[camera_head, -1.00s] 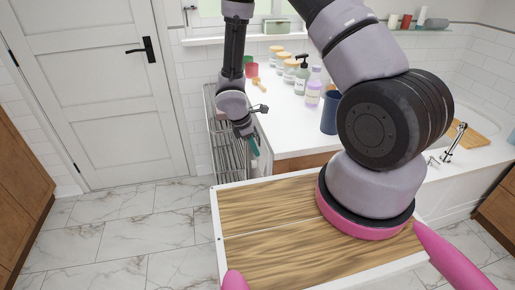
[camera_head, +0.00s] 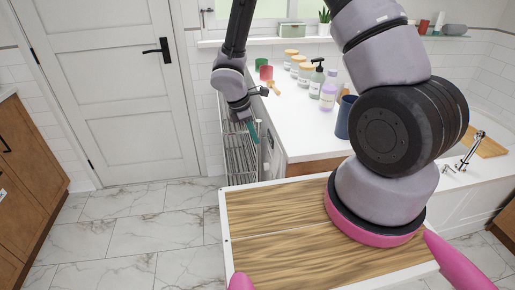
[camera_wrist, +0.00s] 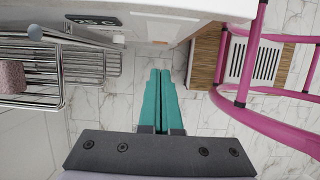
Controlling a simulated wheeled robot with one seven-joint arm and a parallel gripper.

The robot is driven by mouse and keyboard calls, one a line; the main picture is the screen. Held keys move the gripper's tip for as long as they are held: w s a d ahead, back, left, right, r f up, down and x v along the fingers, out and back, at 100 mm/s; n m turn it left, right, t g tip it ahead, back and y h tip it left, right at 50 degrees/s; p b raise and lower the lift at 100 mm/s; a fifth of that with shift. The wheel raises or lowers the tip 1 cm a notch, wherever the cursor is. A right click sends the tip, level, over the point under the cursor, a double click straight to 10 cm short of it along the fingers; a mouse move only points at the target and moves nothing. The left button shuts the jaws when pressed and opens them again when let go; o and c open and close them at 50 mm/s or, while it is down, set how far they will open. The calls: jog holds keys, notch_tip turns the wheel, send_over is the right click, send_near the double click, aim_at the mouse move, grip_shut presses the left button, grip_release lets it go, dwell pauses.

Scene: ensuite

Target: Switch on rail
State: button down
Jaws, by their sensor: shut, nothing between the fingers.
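The metal towel rail (camera_head: 240,150) stands against the wall just left of the counter in the head view. Its chrome bars (camera_wrist: 85,65) fill the left of the wrist view, with a pinkish cloth (camera_wrist: 11,76) at the far left. A dark display reading about 25 C (camera_wrist: 95,20) is at the top of the wrist view. I cannot tell which part is the switch. My gripper (camera_wrist: 160,72), with teal fingers, is shut and empty, right of the bars and apart from them. It also shows in the head view (camera_head: 253,132).
The white counter (camera_head: 300,135) holds several bottles and jars, with a blue cup (camera_head: 345,117) near its front edge. A white door (camera_head: 115,90) is at left. Marble floor (camera_head: 130,235) is clear before it. My pink frame shows at right in the wrist view.

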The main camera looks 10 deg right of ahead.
jog(key=v, duration=0.2)
jog(key=shift+d+r, duration=0.2)
jog(key=shift+r, duration=0.25)
jog(key=s+d+r+m+t+y, duration=0.1)
jog(key=d+r+m, duration=0.4)
jog(key=r, duration=0.6)
jog(key=s+d+r+m+t+y, duration=0.1)
jog(key=d+r+m, duration=0.4)
jog(key=r, duration=0.7)
jog(key=s+d+r+m+t+y, duration=0.2)
jog(key=s+r+m+t, duration=0.3)
jog(key=s+r+m, duration=0.7)
notch_tip(320, 180, up, 3)
jog(key=shift+s+r+y, duration=0.15)
jog(key=shift+s+y, duration=0.3)
jog(key=shift+y, duration=0.45)
